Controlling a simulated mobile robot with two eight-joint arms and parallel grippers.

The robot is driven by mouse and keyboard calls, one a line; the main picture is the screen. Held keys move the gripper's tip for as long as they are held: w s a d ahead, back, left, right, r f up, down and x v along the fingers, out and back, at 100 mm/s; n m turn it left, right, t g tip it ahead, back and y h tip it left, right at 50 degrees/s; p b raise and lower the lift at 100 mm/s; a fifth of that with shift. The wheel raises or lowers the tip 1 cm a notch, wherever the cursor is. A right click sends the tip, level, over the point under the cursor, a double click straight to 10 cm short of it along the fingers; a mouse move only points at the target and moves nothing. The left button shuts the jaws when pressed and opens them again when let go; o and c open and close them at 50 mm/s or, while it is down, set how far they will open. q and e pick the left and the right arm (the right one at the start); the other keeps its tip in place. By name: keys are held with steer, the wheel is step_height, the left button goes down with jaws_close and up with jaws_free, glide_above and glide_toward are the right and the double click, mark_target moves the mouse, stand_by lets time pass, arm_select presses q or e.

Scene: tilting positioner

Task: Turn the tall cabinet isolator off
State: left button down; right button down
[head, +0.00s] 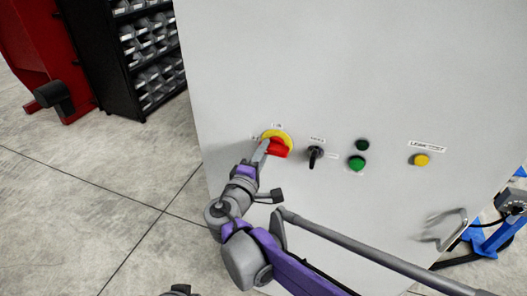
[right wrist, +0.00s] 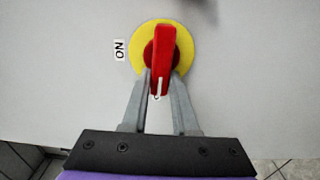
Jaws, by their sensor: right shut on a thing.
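The isolator is a red handle (right wrist: 161,50) on a round yellow plate (right wrist: 187,47), set on the front of the tall grey cabinet (head: 320,60). In the head view the red handle (head: 278,148) and yellow plate (head: 287,134) are left of the other controls. My right gripper (right wrist: 161,88) is shut on the lower end of the handle, one finger on each side. The handle stands upright in the right wrist view. An ON label (right wrist: 119,49) sits left of the plate. In the head view my right gripper (head: 262,152) partly hides the plate. My left gripper is not clearly in view.
Right of the isolator are a black selector switch (head: 315,154), a green button (head: 357,163), a dark button (head: 362,145) and a yellow button (head: 421,160). A metal door handle (head: 446,230) sticks out lower right. A black bin rack (head: 130,60) stands at the left. Floor between is clear.

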steer(key=c, duration=0.7)
jaws_free()
steer(key=b+v, duration=0.1)
steer(key=v, duration=0.9)
steer(key=shift+s+a, duration=0.15)
steer(key=shift+s, duration=0.25)
steer(key=s+d+f+m+g, duration=0.35)
steer(key=d+f, duration=0.35)
steer(key=d, duration=0.3)
steer(key=s+d+f+m+g, duration=0.25)
steer(key=d+f+g, duration=0.3)
steer(key=d, duration=0.45)
steer(key=s+d+f+m+g+y, duration=0.1)
steer(key=s+f+m+y, duration=0.1)
steer(key=s+f+m, duration=0.1)
steer(key=s+d+f+m+g+y, duration=0.1)
steer(key=s+f+m, duration=0.1)
steer(key=s, duration=0.3)
steer(key=s+d+f+m+y, duration=0.1)
steer(key=s+f+m+y, duration=0.1)
steer(key=s+f+m, duration=0.1)
steer(key=shift+s+d+f+m+g+y, duration=0.1)
steer(key=shift+s+f+m+g+y, duration=0.25)
steer(key=shift+s+f, duration=0.5)
